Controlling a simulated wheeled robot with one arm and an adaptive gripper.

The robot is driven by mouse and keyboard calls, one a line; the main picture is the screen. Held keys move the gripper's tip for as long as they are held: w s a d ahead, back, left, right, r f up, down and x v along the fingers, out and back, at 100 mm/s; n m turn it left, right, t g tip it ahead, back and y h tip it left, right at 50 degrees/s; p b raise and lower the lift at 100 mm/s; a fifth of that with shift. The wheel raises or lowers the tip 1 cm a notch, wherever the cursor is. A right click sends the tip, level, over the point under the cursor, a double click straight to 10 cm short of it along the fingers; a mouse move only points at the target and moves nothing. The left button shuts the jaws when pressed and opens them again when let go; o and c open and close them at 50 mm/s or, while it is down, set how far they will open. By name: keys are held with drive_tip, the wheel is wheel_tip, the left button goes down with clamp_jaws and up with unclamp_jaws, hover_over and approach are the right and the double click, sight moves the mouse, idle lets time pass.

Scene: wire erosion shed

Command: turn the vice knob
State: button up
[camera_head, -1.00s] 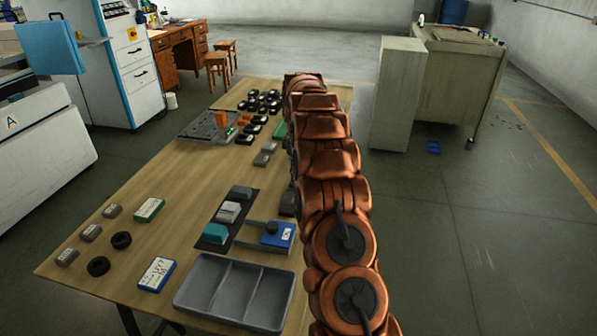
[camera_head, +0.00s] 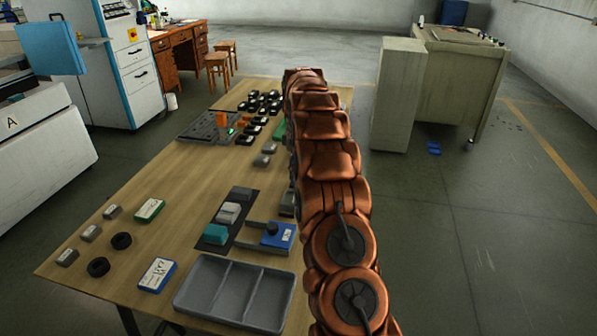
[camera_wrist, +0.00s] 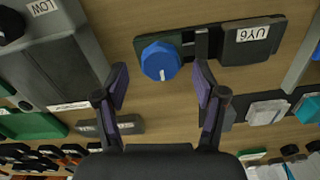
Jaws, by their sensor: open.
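The vice knob (camera_wrist: 160,60) is a blue, ridged knob with a white mark, seen at the upper middle of the wrist view. It sits at the left end of a dark vice (camera_wrist: 222,43) with a label reading UY6. My gripper (camera_wrist: 160,84) is open and empty. In the head view my arm hides the gripper and the knob.
A grey machine block (camera_wrist: 62,72) labelled LOW stands left of the knob. Grey and teal blocks (camera_wrist: 306,107) lie at the right. In the head view, a grey divided tray (camera_head: 234,290) is at the wooden table's (camera_head: 150,210) near end. Bare wood lies around its middle.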

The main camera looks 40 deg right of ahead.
wheel_tip(320, 180, up, 6)
drive_tip(key=shift+f, duration=0.1)
idle(0.4)
idle(0.4)
drive_tip(key=shift+a+r, duration=0.2)
drive_tip(key=shift+r, duration=0.05)
drive_tip(key=s+a+r+m+p, duration=0.25)
drive_tip(key=s+a+r, duration=0.35)
drive_tip(key=s+a, duration=0.4)
drive_tip(key=s+a+r+m+p, duration=0.1)
drive_tip(key=s+a+r+p, duration=0.2)
drive_tip(key=s+a+r, duration=0.6)
drive_tip(key=s+a+f+m+g+p, duration=0.1)
drive_tip(key=s+a, duration=0.4)
drive_tip(key=s, duration=0.8)
drive_tip(key=s+a+f+m+p, duration=0.2)
drive_tip(key=s+a, duration=0.4)
drive_tip(key=s, duration=0.7)
wheel_tip(320, 180, down, 2)
drive_tip(key=shift+s+f+g+p, duration=0.15)
drive_tip(key=shift+g+p, duration=0.25)
drive_tip(key=shift+p, duration=0.05)
drive_tip(key=shift+a, duration=0.1)
